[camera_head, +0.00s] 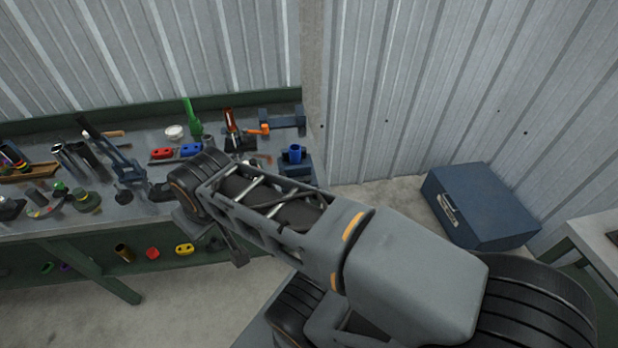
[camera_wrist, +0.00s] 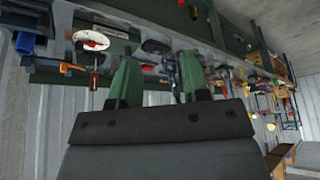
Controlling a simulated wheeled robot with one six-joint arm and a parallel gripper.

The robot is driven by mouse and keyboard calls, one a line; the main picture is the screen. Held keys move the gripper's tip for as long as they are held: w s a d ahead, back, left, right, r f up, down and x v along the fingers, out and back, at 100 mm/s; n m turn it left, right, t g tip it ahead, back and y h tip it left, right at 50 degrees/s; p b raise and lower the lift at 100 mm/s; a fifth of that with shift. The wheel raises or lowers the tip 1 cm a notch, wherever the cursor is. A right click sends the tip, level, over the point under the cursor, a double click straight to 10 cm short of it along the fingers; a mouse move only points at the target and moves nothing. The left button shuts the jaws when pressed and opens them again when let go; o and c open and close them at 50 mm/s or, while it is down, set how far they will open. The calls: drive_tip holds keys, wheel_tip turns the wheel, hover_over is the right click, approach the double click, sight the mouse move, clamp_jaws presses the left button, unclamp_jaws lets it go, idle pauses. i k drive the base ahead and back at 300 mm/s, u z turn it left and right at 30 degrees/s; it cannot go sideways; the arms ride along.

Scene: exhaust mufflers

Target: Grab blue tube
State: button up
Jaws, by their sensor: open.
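A short blue tube (camera_head: 295,152) stands upright in a dark blue block (camera_head: 296,166) near the right end of the workbench in the head view. A blue piece that looks like the same tube (camera_wrist: 25,43) shows at the upper left of the wrist view. My gripper (camera_wrist: 158,72) shows in the wrist view with its two green fingers apart and nothing seen between them. The tube lies to the left of the fingers there, clear of them. In the head view my arm crosses in front of the bench, left of and below the tube.
The workbench (camera_head: 135,215) carries many tools left of the tube. A corrugated wall closes the back. A blue case (camera_head: 485,210) lies on the floor at right.

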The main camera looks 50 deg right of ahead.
sight(295, 149)
drive_tip(key=u, duration=2)
drive_tip(key=k, duration=1.1)
drive_tip(key=z, duration=1.05)
drive_tip(key=i, duration=0.5)
